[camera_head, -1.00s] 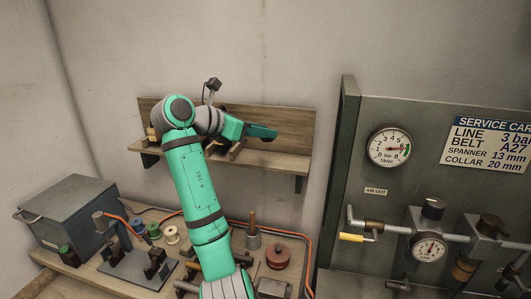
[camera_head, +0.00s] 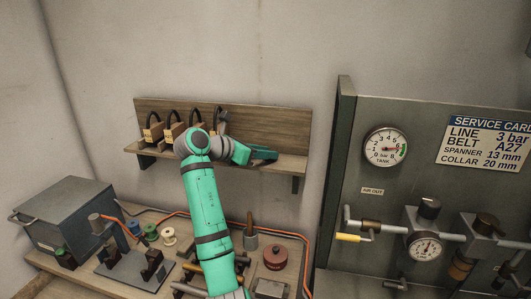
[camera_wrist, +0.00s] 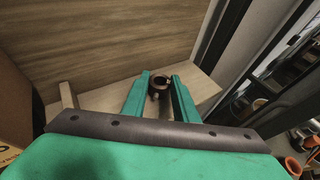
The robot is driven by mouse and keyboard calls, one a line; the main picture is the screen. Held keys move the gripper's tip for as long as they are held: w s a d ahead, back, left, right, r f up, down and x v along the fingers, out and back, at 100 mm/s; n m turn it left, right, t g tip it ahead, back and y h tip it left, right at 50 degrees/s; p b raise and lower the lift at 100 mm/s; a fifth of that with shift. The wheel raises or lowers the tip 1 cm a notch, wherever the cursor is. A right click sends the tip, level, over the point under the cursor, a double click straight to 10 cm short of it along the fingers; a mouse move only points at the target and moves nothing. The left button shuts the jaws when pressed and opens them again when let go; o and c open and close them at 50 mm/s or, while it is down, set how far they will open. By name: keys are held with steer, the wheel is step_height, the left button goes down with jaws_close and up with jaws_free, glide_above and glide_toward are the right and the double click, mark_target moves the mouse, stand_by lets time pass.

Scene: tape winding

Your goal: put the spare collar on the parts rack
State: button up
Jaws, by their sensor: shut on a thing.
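The parts rack (camera_head: 289,165) is a wooden shelf with a backboard, fixed to the wall. My gripper (camera_head: 268,155) is low over its right part, pointing right. In the wrist view my gripper (camera_wrist: 160,82) is shut on a small dark brown ring, the collar (camera_wrist: 159,80), between its green fingertips. The shelf board (camera_wrist: 203,84) shows just under and beyond the fingers. I cannot tell whether the collar touches the board. In the head view the collar cannot be made out at the fingertips.
The rack's right end is bare. A grey panel with gauges (camera_head: 386,147) stands to the right. The bench below holds a grey box (camera_head: 65,215), spools (camera_head: 168,236) and a red round part (camera_head: 275,257).

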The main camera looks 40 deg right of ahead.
steer(key=o, duration=1.1)
steer(key=shift+c, duration=0.2)
steer(key=shift+a+r, duration=0.15)
steer(key=shift+a, duration=0.05)
steer(key=w+v, duration=0.1)
steer(key=v, duration=1)
steer(key=shift+s+a, duration=0.3)
steer(key=shift+s, duration=0.2)
steer(key=shift+r, duration=0.1)
